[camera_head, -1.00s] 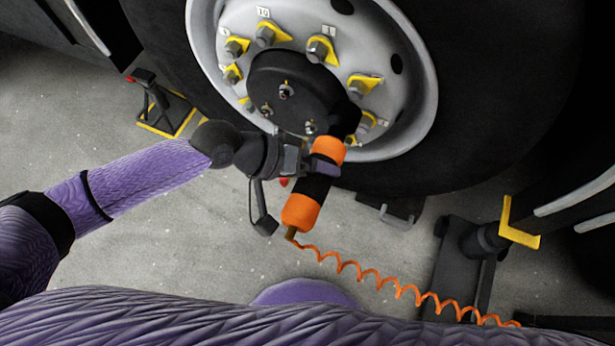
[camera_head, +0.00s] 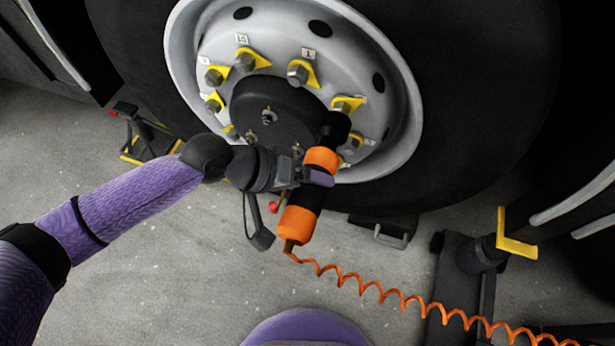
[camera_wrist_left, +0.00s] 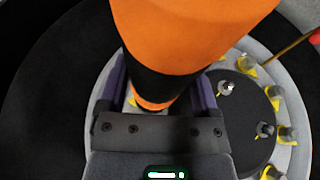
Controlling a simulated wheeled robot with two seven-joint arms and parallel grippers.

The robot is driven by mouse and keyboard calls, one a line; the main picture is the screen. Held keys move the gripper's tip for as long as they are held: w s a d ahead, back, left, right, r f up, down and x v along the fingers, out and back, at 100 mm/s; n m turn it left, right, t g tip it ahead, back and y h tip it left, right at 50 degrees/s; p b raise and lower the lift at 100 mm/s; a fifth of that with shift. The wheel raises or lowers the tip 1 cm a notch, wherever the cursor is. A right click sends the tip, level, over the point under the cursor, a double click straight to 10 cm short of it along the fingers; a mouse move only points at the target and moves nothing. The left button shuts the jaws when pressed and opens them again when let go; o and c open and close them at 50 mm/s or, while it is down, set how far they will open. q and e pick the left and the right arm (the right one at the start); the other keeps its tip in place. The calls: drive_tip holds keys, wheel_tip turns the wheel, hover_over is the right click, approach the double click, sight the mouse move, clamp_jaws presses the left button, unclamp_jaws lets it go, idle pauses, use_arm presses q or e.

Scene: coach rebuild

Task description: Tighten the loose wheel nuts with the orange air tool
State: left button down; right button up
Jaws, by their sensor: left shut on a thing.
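The orange air tool (camera_head: 302,208) has a black middle band and is held in my left gripper (camera_head: 318,177), in front of the wheel's lower right. In the left wrist view the tool (camera_wrist_left: 185,35) stands between the two purple fingers of my gripper (camera_wrist_left: 165,95). Its front end points at the lower right rim nuts, but whether it touches one is hidden. The grey-white wheel (camera_head: 369,57) carries several nuts with yellow pointers, such as the top left nut (camera_head: 244,62), the top right nut (camera_head: 297,74) and the right nut (camera_head: 341,106). My right gripper is not in view.
An orange coiled hose (camera_head: 405,303) runs from the tool to the lower right. A jack (camera_head: 470,258) stands at the right and a yellow-edged stand (camera_head: 143,135) at the left. The grey floor (camera_head: 150,285) is clear at lower left.

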sight(307, 161)
use_arm(q)
drive_tip(key=shift+w+d+r, duration=0.1)
drive_tip(key=shift+w+d, duration=0.15)
drive_tip(key=shift+w, duration=0.4)
drive_tip(key=shift+w+b, duration=0.2)
drive_tip(key=shift+b, duration=0.1)
drive_tip(key=shift+w+d, duration=0.1)
drive_tip(key=shift+w, duration=0.05)
drive_tip(key=shift+w+d+b, duration=0.2)
drive_tip(key=shift+w+b, duration=0.1)
drive_tip(key=shift+w, duration=0.3)
